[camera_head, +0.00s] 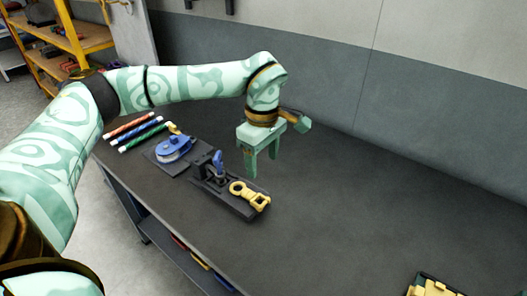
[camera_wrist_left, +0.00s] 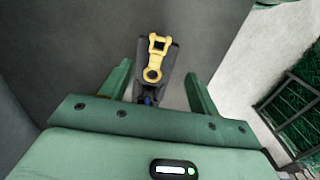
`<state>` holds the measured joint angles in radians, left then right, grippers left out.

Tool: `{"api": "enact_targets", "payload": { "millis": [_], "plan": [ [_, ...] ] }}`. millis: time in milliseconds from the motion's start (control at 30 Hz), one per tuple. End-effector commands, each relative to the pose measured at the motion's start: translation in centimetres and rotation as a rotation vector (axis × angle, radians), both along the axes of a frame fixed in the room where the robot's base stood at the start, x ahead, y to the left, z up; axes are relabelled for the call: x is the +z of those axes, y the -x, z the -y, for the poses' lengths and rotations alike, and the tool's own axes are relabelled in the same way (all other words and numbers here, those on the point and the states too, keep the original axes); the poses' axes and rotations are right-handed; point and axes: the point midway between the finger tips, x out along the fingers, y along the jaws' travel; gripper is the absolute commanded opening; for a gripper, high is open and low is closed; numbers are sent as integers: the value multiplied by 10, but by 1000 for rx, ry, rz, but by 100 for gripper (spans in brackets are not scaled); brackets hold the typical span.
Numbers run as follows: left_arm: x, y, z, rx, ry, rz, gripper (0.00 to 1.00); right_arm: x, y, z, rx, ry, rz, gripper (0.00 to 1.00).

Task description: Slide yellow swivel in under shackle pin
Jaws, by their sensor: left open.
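The yellow swivel (camera_head: 250,194) lies on a dark base plate (camera_head: 222,200) on the workbench, in front of a dark upright bracket with a blue part, which I take for the shackle (camera_head: 218,163). My left gripper (camera_head: 262,170) is open and empty above the table, just behind and above the swivel in the head view. In the left wrist view the swivel (camera_wrist_left: 156,56) shows between and beyond the two open fingers (camera_wrist_left: 158,85), its square end away from me and its ring end nearer. The blue part (camera_wrist_left: 147,99) is mostly hidden there. The pin's position is unclear. My right gripper is not in view.
A blue pulley block (camera_head: 172,148) on another dark plate and red, blue and green rods (camera_head: 140,133) lie left of the shackle plate. A tray of yellow pieces (camera_head: 433,287) stands at the lower right. The bench's right half (camera_head: 370,210) is mostly clear.

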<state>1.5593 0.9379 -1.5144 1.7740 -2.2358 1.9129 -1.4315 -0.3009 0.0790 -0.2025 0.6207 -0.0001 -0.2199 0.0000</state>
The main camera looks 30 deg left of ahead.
Motion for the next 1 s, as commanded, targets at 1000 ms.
{"api": "enact_targets", "payload": {
  "millis": [1000],
  "plan": [
    [-143, 0, 0, 0, 0, 0, 61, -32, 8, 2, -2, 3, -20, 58]
  ]
}}
